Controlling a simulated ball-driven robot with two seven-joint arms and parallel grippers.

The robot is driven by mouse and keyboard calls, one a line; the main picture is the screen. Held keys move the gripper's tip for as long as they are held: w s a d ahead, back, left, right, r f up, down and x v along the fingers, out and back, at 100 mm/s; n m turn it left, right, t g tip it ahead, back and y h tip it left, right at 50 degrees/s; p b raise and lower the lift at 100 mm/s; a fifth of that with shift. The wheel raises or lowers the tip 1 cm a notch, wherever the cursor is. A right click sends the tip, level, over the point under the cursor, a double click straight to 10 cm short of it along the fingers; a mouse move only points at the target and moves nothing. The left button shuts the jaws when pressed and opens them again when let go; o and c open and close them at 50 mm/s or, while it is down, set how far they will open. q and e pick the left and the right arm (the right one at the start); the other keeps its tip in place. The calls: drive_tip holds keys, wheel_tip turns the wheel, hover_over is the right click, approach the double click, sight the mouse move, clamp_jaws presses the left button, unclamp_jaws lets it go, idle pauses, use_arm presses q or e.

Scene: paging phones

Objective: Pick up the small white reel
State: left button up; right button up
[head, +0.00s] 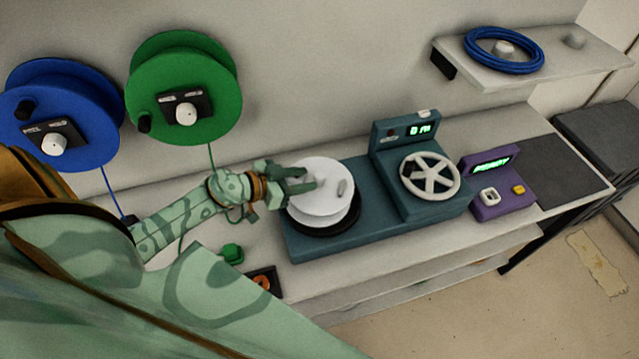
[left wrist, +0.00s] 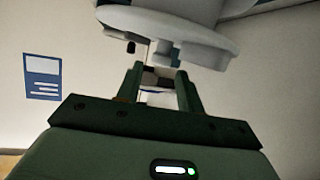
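The small white reel (head: 318,207) sits on a black round plate (head: 325,228) at the left end of a teal machine (head: 375,192). A small pale knob or handle sticks up from its top. My left gripper (head: 306,180) is at the reel's left upper edge, overlapping it in the head view. In the left wrist view the white reel (left wrist: 205,45) is just beyond the fingertips, and the fingers (left wrist: 158,72) stand apart. I cannot tell whether they touch the reel. My right gripper is in neither view.
Blue (head: 85,110) and green (head: 205,80) wall reels hang above my left arm. The machine's pale handwheel (head: 430,176) and a purple box (head: 492,187) stand to the right. A blue coil (head: 504,50) lies on the shelf. A dark mat (head: 555,170) covers the bench's right end.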

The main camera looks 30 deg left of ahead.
sight(315, 179)
use_arm(q)
drive_tip(key=shift+w+d+f, duration=0.1)
drive_tip(key=shift+w+f, duration=0.1)
drive_tip(key=shift+w+d+f+b, duration=0.1)
drive_tip(key=shift+w+f+b, duration=0.05)
drive_tip(key=shift+b, duration=0.2)
drive_tip(key=b+x, duration=0.3)
drive_tip(key=x, duration=0.1)
drive_tip(key=shift+f, duration=0.1)
drive_tip(key=shift+w+b, duration=0.3)
drive_tip(key=shift+b, duration=0.05)
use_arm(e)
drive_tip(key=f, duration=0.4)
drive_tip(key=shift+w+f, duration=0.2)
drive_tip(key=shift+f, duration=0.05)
use_arm(q)
drive_tip(key=shift+c, duration=0.3)
clamp_jaws()
